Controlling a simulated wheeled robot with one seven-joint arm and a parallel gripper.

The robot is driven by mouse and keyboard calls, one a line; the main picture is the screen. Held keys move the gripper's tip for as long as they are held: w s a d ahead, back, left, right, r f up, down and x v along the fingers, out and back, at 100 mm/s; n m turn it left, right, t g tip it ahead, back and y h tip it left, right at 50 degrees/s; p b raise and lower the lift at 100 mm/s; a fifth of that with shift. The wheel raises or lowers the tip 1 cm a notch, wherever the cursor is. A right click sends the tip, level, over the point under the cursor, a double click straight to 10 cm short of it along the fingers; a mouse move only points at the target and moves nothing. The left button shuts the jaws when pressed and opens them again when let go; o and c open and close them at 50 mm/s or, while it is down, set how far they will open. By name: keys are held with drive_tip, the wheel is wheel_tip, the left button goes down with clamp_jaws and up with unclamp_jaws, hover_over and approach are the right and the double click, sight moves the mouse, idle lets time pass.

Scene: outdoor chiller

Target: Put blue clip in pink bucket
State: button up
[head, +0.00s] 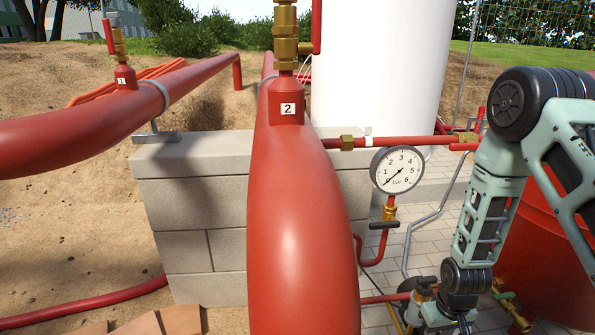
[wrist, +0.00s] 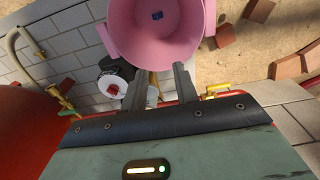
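The pink bucket (wrist: 122,35) is at the top centre of the wrist view, seen from above into its open top. A small dark blue piece, which looks like the blue clip (wrist: 157,15), lies inside on the bucket's floor. My gripper (wrist: 160,75) has its two fingers apart with nothing between them, and its tips overlap the bucket's near edge in the picture. I cannot tell whether they touch it. The bucket and the clip do not show in the head view, where my arm reaches down at the right and my gripper is out of sight.
Large red pipes (head: 303,220) run through the head view, with a block wall (head: 190,215) behind them. A pressure gauge (head: 397,170) stands near my arm. In the wrist view, brick pieces (wrist: 288,68) lie on sand at the right, and paving is at the left.

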drive_tip(key=s+a+r+t, duration=0.1)
drive_tip(key=s+a+r, duration=0.1)
drive_tip(key=r, duration=0.8)
drive_tip(key=s+a+r, duration=0.1)
drive_tip(key=s+r, duration=0.1)
drive_tip(key=r, duration=0.7)
drive_tip(key=s+a+r+t, duration=0.1)
drive_tip(key=s+a+r, duration=0.15)
drive_tip(key=r, duration=0.75)
drive_tip(key=s+a+r+n+g+p, duration=0.1)
drive_tip(key=s+a+r+n+p, duration=0.2)
drive_tip(key=s+a, duration=0.3)
drive_tip(key=s+a+r+n+g+p, duration=0.1)
drive_tip(key=s+a+r+n+p, duration=0.3)
drive_tip(key=s+a, duration=0.3)
drive_tip(key=a+r, duration=0.1)
drive_tip(key=a, duration=0.2)
drive_tip(key=shift+a+r+y, duration=0.15)
drive_tip(key=shift+a+y, duration=0.15)
drive_tip(key=shift+a, duration=0.05)
